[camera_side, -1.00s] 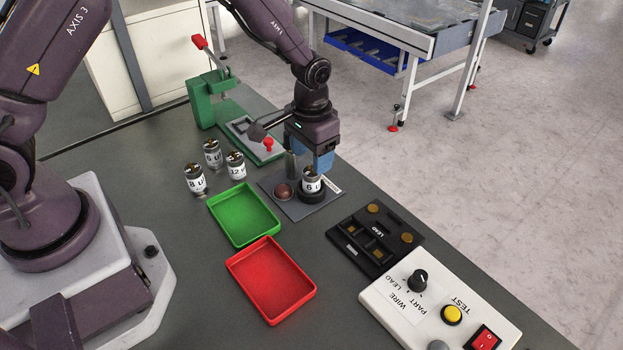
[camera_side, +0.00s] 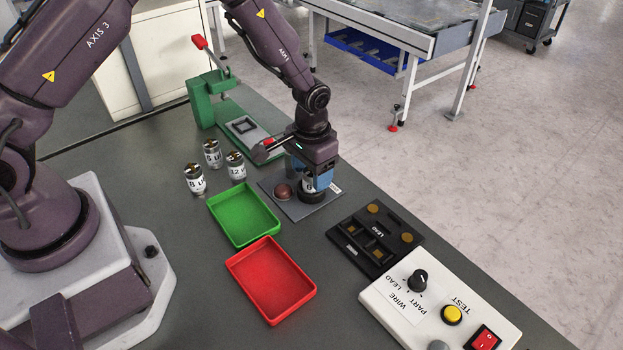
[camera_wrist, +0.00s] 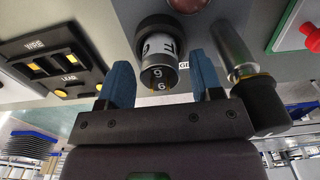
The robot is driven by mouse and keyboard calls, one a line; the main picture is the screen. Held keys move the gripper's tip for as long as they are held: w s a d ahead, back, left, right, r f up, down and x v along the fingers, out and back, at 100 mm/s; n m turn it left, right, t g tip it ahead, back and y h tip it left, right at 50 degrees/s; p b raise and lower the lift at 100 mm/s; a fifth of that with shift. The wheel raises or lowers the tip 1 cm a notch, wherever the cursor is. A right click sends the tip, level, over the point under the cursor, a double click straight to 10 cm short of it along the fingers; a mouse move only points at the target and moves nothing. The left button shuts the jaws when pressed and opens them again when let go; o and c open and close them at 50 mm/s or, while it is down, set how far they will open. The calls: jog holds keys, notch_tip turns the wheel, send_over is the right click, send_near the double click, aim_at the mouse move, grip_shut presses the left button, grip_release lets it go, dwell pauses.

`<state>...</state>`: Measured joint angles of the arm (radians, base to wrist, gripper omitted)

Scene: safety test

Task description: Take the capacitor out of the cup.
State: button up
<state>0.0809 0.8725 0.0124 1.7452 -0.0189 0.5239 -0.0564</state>
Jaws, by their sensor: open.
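The capacitor (camera_side: 309,186), a silver can with a white label, stands upright in the black ring-shaped cup (camera_side: 313,197) on a grey plate. In the wrist view the capacitor (camera_wrist: 159,60) shows its dark top end, with the cup (camera_wrist: 153,22) around its far end. My gripper (camera_side: 311,179) is open, its blue fingers down on either side of the capacitor. In the wrist view, gaps show between both fingers of my gripper (camera_wrist: 160,68) and the can. The fingers partly hide the capacitor in the side view.
A grey cylinder with a black end (camera_wrist: 235,50) stands close beside one finger. A brown dome (camera_side: 283,191) is on the same plate. Three other capacitors (camera_side: 212,154) stand to the left. Green (camera_side: 247,241) and red (camera_side: 272,313) trays and a black lead fixture (camera_side: 345,243) are nearby.

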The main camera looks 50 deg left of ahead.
jog(key=c, duration=1)
jog(key=shift+o, duration=0.2)
jog(key=shift+r, duration=3.3)
jog(key=shift+d, duration=0.1)
